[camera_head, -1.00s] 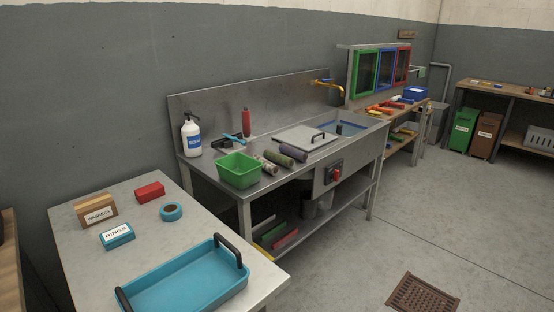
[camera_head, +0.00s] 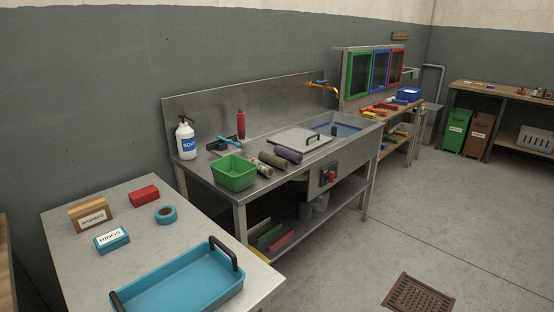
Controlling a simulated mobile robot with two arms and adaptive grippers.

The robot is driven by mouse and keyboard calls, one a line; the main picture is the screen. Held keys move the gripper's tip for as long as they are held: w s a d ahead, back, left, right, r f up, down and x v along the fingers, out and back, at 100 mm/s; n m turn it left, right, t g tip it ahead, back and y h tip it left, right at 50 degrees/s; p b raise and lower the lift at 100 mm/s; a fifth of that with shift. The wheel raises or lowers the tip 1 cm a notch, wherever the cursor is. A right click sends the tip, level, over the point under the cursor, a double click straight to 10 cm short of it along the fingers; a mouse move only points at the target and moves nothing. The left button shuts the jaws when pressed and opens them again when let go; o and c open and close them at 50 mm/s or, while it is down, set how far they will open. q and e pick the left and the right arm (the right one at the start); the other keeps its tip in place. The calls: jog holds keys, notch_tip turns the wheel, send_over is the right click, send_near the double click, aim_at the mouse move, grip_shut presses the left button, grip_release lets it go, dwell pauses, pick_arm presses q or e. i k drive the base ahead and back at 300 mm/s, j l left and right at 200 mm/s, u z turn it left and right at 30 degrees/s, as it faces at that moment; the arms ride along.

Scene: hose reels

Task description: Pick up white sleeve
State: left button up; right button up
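Several cylindrical sleeves lie side by side on the metal sink bench, just right of a green bin (camera_head: 234,180). The leftmost is a pale, speckled one (camera_head: 261,168), which may be the white sleeve; it is small and its colour is hard to tell. Beside it lie an olive-green sleeve (camera_head: 272,160) and a dark grey sleeve (camera_head: 288,154). Neither of my grippers is in view.
A white soap bottle (camera_head: 186,140) and a red cylinder (camera_head: 241,124) stand at the bench's back. A nearer table holds a blue tray (camera_head: 180,287), a washers box (camera_head: 91,214), a rings box (camera_head: 111,240) and blue tape (camera_head: 166,214). Floor on the right is clear except a drain grate (camera_head: 419,293).

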aim_at(263, 169)
jog(key=i+l, duration=2)
